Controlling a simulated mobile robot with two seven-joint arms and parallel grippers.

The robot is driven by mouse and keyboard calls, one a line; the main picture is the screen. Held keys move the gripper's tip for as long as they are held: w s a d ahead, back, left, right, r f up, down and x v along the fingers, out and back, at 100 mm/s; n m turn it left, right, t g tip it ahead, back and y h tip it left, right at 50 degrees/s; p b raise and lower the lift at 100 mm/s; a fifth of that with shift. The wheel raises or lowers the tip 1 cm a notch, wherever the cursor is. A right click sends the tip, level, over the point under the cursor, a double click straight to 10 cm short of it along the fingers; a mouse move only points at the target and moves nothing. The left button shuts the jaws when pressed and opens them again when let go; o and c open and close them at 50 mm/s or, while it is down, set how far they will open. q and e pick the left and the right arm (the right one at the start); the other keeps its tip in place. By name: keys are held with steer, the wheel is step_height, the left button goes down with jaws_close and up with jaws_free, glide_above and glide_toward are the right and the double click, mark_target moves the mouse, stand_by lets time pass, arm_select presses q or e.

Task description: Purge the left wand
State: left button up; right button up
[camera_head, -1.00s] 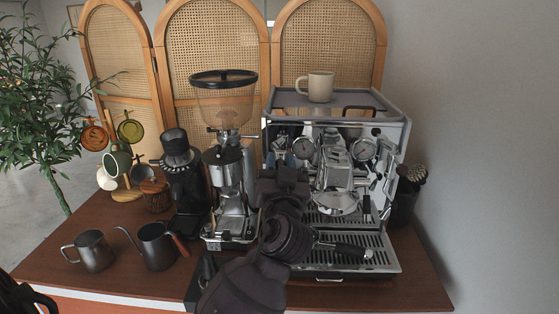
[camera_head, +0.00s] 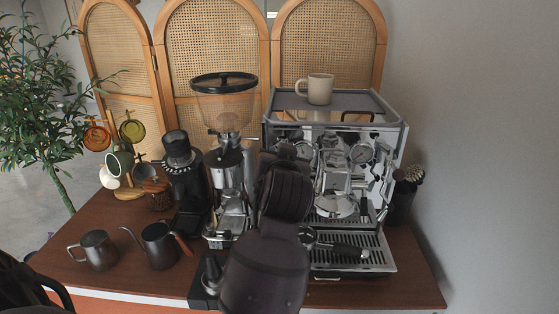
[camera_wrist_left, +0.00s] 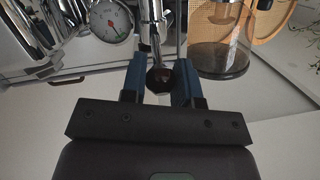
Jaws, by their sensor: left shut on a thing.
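The chrome espresso machine (camera_head: 387,150) stands at the right of the cart. In the left wrist view, my left gripper (camera_wrist_left: 161,70) has its blue fingers on either side of a small round dark knob (camera_wrist_left: 159,79) and is shut on it. A chrome rod (camera_wrist_left: 157,22) shows just beyond the knob, and a round gauge (camera_wrist_left: 110,22) is to its left. In the head view my left arm rises in front of the machine's left side and hides the fingers, the knob and the left wand. I cannot make out the wand's tip. My right gripper is not in view.
A grinder (camera_head: 225,105) stands close left of my arm. A kettle (camera_head: 160,250) and a steel pitcher (camera_head: 97,251) stand further left. A mug (camera_head: 320,89) sits on the machine.

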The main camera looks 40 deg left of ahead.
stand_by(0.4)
arm_select(q)
steer(key=o, duration=0.9)
step_height(320, 180, up, 20)
stand_by(0.5)
stand_by(1.6)
